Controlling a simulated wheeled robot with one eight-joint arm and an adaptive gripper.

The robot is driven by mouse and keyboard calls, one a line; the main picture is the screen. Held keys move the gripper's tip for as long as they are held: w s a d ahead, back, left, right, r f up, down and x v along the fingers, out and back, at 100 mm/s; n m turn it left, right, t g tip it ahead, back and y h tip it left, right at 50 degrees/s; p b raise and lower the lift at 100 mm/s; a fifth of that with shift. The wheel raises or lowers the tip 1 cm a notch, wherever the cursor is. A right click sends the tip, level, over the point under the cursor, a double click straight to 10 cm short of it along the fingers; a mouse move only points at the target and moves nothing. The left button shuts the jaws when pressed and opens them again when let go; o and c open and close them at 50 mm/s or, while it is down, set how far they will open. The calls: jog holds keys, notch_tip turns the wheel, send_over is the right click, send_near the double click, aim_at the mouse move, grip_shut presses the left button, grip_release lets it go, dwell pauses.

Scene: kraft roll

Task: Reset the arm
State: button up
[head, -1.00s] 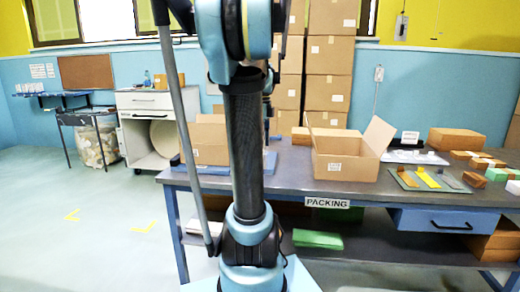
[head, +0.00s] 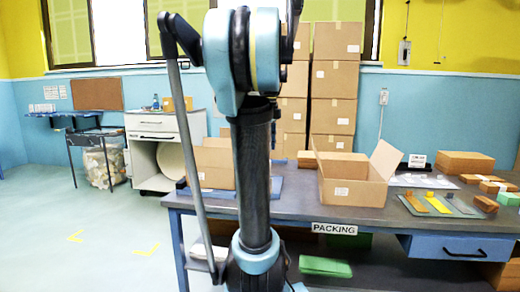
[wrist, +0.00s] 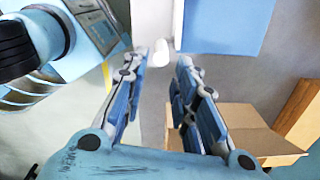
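My arm (head: 255,170) stands upright in the middle of the head view, with its blue upper joint (head: 243,55) near the top. My gripper (wrist: 170,62) shows in the wrist view with its two blue-padded fingers apart. No object is held between the fingers. A small white rounded thing (wrist: 161,52) shows beyond the fingertips, and I cannot tell what it is. The gripper cannot be made out in the head view.
The packing table (head: 300,212) bears an open carton (head: 352,190) and another box (head: 214,165) partly behind my arm. Stacked cartons (head: 335,90) stand behind. A white cabinet (head: 152,123) holds a pale roll (head: 168,148). The floor at left (head: 60,230) is clear.

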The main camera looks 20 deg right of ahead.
jog(key=shift+a, duration=0.1)
jog(key=s+a+f+n, duration=0.5)
jog(key=s+f+n, duration=0.1)
jog(key=f+n, duration=0.3)
jog(key=s+a+f+n+t, duration=0.1)
jog(key=s+a+f+n, duration=0.5)
jog(key=s+f+n, duration=0.1)
jog(key=s+a+f+n+t, duration=0.1)
jog(key=s+a+f+n, duration=0.5)
jog(key=f+n, duration=0.4)
jog(key=shift+s+f+n, duration=0.3)
jog(key=shift+s+f, duration=0.15)
jog(key=shift+f, duration=0.15)
jog(key=shift+d, duration=0.1)
